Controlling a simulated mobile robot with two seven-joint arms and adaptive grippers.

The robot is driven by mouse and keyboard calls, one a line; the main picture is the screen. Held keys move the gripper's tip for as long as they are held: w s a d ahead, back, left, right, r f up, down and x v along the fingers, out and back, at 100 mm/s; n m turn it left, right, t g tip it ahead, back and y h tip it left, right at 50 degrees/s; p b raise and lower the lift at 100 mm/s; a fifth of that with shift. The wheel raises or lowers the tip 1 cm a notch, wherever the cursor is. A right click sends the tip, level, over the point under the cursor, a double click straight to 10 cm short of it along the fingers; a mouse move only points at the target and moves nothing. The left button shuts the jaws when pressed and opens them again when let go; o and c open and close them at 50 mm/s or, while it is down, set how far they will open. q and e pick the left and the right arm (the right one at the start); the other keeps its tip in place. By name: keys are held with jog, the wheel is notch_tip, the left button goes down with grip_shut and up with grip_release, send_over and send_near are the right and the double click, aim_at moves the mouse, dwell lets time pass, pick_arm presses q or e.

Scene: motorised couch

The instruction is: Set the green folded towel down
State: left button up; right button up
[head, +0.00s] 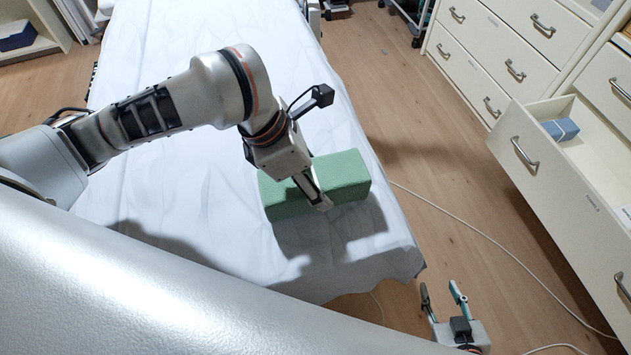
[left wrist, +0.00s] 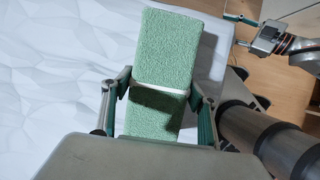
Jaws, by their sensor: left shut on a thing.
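The green folded towel (head: 343,176) is a thick block over the white-covered couch (head: 180,220), near the couch's front right end. My left gripper (head: 316,198) is shut on the towel, its fingers across the towel's middle. In the left wrist view the towel (left wrist: 168,48) lies between the two fingers, one on each side. The towel's shadow falls on the sheet just below it; I cannot tell whether its underside touches the couch. My right gripper (head: 443,294) is open and empty, beyond the couch's end at the lower right.
White drawer cabinets (head: 490,50) stand at the right, with one drawer (head: 590,180) pulled open and a blue item (head: 560,129) in it. A pale cable (head: 480,232) runs over the wooden floor. The couch surface around the towel looks clear.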

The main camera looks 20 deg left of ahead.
pick_arm(q)
notch_tip(320, 180, down, 2)
jog(key=shift+f, duration=0.15)
jog(key=o, duration=1.2)
pick_arm(e)
jog(key=shift+s+f, duration=0.25)
jog(key=shift+f, duration=0.25)
pick_arm(q)
jog(key=shift+r, duration=0.2)
pick_arm(e)
jog(key=shift+r, duration=0.1)
pick_arm(q)
jog(key=p+v, duration=0.2)
jog(key=v, duration=0.3)
jog(key=shift+w+a+r, duration=0.1)
jog(key=shift+r, duration=0.35)
jog(key=p+v, duration=0.2)
jog(key=v, duration=0.3)
jog(key=shift+a+r, duration=0.15)
jog(key=shift+r, duration=0.15)
jog(key=shift+s+r, duration=0.15)
jog(key=shift+s, duration=0.15)
pick_arm(e)
jog(key=r, duration=0.1)
jog(key=a+r, duration=0.1)
jog(key=shift+s+r, duration=0.3)
jog(key=shift+r, duration=0.05)
